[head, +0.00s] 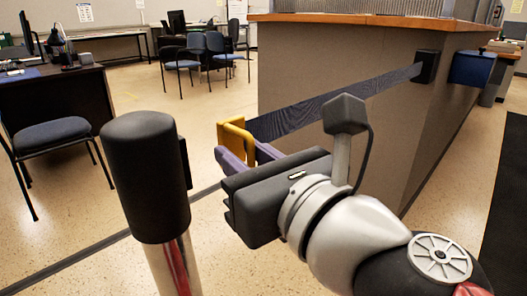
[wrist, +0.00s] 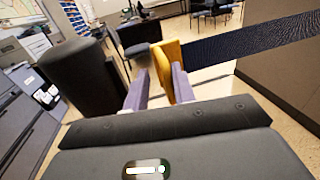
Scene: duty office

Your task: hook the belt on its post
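The belt (head: 335,100) is a dark blue band with a yellow end clip (head: 236,138). It stretches from a black wall unit (head: 427,66) on the counter's side to my gripper (head: 246,158). The purple fingers are shut on the yellow clip, which also shows in the wrist view (wrist: 172,62). The post (head: 146,178) has a thick black head on a chrome pole and stands upright, left of the clip and apart from it. A dark bracket shows on the head's right side. In the wrist view the post's head (wrist: 80,80) is at left.
The counter (head: 320,60) with a wooden top stands at right behind the belt. A desk (head: 60,100) and a blue chair (head: 50,135) are at left. More chairs (head: 205,50) stand farther back. The floor between post and counter is open, crossed by a dark strip.

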